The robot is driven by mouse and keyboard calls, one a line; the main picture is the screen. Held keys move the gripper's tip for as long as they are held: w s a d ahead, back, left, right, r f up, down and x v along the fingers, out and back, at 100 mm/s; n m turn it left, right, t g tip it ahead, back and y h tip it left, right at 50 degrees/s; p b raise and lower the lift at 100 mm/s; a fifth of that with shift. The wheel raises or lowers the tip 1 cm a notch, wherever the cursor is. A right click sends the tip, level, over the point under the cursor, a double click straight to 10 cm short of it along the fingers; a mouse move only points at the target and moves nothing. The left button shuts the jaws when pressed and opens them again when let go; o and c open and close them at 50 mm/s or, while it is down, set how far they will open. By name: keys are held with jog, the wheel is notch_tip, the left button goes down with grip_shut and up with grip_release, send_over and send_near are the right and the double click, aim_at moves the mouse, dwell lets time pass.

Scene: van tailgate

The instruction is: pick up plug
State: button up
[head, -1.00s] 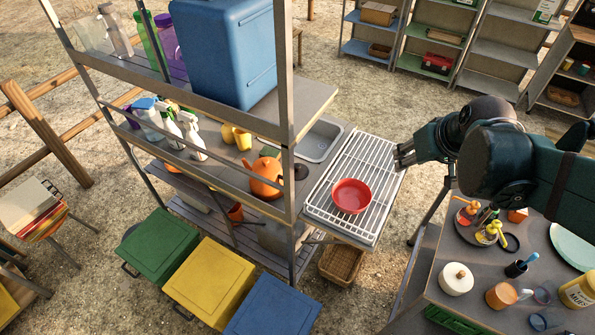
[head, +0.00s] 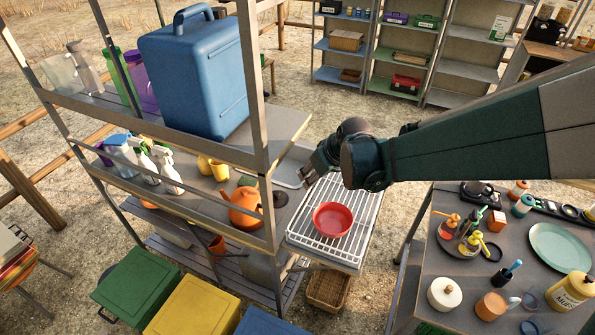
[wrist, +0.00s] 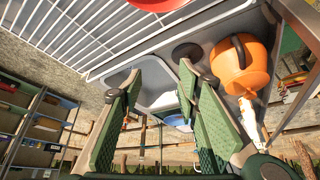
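A dark round disc (head: 281,198) lies on the counter between the orange kettle and the rack; it also shows in the wrist view (wrist: 187,52). It may be the plug, but I cannot tell for sure. My gripper (head: 312,174) is above the counter by the grey sink (wrist: 155,88), its inner side partly hidden in the head view. In the wrist view my gripper (wrist: 160,82) is open, with its two green fingers wide apart and nothing between them. The disc appears beyond the fingertips, nearer the right finger.
An orange kettle (head: 242,206) stands beside the disc. A red bowl (head: 333,219) sits on the white wire rack (head: 362,212). A shelf with a blue case (head: 195,75) and metal posts (head: 256,110) rises left of my arm. A cluttered table (head: 420,262) stands at right.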

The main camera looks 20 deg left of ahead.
jog(key=n, duration=0.2)
send_near(277, 193)
jog(key=shift+w+f+g+y, duration=0.3)
jog(key=shift+w+f+g, duration=0.15)
jog(key=shift+f, duration=0.1)
jog(key=shift+x, duration=1.25)
jog(key=shift+b+x, duration=0.5)
jog(key=shift+x, duration=2.15)
jog(key=c, duration=0.9)
